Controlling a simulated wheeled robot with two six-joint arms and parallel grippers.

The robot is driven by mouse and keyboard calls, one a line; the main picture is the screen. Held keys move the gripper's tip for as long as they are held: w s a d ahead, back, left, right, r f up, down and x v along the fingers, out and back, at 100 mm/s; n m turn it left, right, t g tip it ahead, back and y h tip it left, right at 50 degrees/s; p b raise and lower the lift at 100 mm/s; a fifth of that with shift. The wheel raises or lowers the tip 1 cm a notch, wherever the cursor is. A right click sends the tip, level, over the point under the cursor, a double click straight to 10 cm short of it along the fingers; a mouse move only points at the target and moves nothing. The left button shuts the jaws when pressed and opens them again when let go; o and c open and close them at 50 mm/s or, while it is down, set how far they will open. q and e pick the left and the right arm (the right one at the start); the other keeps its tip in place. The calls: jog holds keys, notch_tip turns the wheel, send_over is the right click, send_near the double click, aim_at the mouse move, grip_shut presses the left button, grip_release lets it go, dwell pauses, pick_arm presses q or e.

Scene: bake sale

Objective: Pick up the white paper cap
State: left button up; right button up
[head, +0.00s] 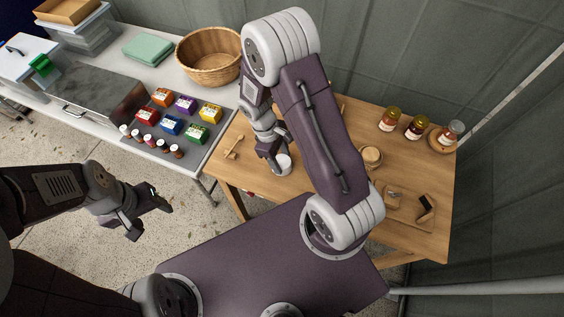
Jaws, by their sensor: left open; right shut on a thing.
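The white paper cap (284,167) is a small pale round thing over the front left part of the wooden table (241,174). My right gripper (276,160) reaches down from above and is shut on it. Part of the cap is hidden by the fingers, and I cannot tell whether it touches the table top. My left gripper (152,212) is open and empty. It hangs over the floor at the left, apart from both tables.
A white table (207,150) at the left holds a woven basket (210,57), several coloured boxes (170,125) and small bottles. Jars (414,127) stand at the wooden table's back right. A wooden tool (234,146) lies left of my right gripper.

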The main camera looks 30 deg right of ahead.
aim_at(283, 163)
jog(key=shift+w+r, duration=0.1)
jog(key=shift+r, duration=0.4)
jog(key=r, duration=0.2)
jog(key=s+r, duration=0.1)
jog(key=r, duration=0.1)
jog(key=shift+s+d+p, duration=0.1)
jog(key=shift+p, duration=0.25)
jog(key=s+d+r+b, duration=0.1)
jog(key=s+d+r, duration=0.1)
jog(key=s+r, duration=0.4)
jog(key=shift+s, duration=2.2)
